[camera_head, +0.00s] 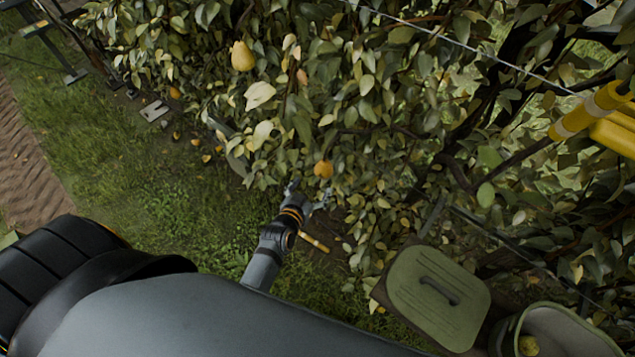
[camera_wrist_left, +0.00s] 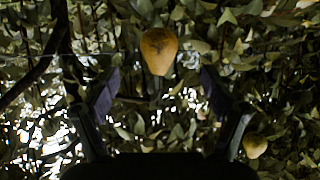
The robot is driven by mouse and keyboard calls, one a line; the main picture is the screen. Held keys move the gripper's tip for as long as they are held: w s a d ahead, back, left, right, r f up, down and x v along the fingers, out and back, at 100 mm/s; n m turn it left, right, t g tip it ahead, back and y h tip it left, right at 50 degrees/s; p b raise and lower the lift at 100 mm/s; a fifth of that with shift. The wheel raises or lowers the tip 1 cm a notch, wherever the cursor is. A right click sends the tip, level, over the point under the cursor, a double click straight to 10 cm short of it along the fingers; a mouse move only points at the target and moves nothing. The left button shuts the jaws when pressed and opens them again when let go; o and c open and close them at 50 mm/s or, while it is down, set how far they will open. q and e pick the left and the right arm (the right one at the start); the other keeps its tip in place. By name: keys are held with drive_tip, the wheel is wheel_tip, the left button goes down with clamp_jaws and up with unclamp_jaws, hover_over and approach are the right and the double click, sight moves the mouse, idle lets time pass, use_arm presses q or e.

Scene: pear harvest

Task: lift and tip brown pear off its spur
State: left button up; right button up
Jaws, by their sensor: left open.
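A brown-orange pear (camera_head: 323,168) hangs low among the leaves, just above my left gripper (camera_head: 308,192) in the head view. In the left wrist view the brown pear (camera_wrist_left: 159,50) shows brown patches and hangs centred ahead of the gripper (camera_wrist_left: 158,88). My left fingers are spread apart, one on each side of the pear's line, with nothing between them. I cannot tell whether a finger touches the pear. Its stem and spur are hidden. My right gripper is not in view.
A yellow pear (camera_head: 243,56) hangs higher at the left, and another pear (camera_wrist_left: 254,146) shows lower right in the wrist view. Dense leaves and branches surround the gripper. A green lid (camera_head: 410,290) and a pale bucket (camera_head: 565,325) holding fruit stand at lower right. Grass is open at left.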

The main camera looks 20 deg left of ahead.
sight(320, 175)
use_arm(q)
drive_tip(key=b+x, duration=0.2)
drive_tip(key=x, duration=0.1)
drive_tip(key=b+x, duration=0.5)
drive_tip(key=x, duration=0.1)
drive_tip(key=shift+s+f, duration=0.1)
drive_tip(key=shift+f, duration=0.3)
drive_tip(key=shift+w+d+b, duration=0.15)
drive_tip(key=shift+w+b, duration=0.4)
drive_tip(key=shift+b, duration=0.05)
drive_tip(key=shift+w+r, duration=0.1)
drive_tip(key=shift+c, duration=0.4)
